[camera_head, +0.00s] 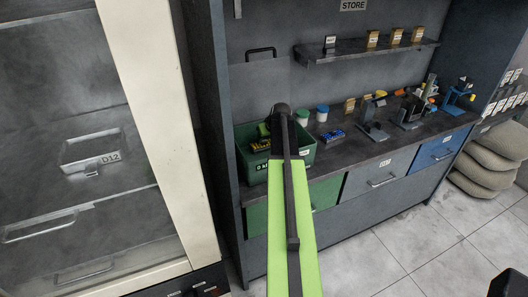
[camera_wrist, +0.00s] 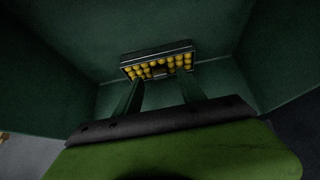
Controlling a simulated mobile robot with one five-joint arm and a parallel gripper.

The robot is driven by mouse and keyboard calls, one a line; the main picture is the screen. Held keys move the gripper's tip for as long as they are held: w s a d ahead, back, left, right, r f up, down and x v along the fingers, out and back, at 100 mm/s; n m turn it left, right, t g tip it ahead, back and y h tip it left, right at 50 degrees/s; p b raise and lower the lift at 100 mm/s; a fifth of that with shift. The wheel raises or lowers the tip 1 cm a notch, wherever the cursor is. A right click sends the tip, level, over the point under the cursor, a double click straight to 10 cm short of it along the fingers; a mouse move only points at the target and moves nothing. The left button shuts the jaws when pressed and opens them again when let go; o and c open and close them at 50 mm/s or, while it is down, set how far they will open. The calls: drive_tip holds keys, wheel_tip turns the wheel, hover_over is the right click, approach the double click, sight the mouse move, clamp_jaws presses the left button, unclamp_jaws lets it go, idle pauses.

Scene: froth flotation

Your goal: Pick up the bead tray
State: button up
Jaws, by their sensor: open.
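The bead tray (camera_wrist: 157,63) is a dark shallow tray with rows of yellow beads. In the wrist view it lies inside the green bin (camera_wrist: 60,65), near its far side. In the head view the bead tray (camera_head: 261,145) shows in the bin (camera_head: 308,157), partly beside my arm. My gripper (camera_wrist: 162,82) is open and reaches down into the bin. Its two fingers point at the near edge of the tray, with nothing between them. I cannot tell whether the fingertips touch the tray.
The bin walls close in around my gripper. On the counter (camera_head: 345,158), a blue tray (camera_head: 333,135), lidded jars (camera_head: 323,112) and small instruments (camera_head: 376,130) stand to the right. A shelf (camera_head: 365,51) with small boxes hangs above. Sacks (camera_head: 480,165) are stacked at the far right.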

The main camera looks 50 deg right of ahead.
sight(264, 144)
drive_tip(key=b+x, duration=0.1)
drive_tip(key=x, duration=0.2)
drive_tip(key=shift+s, duration=0.1)
drive_tip(key=shift+a+r, duration=0.1)
drive_tip(key=shift+r, duration=0.1)
clamp_jaws()
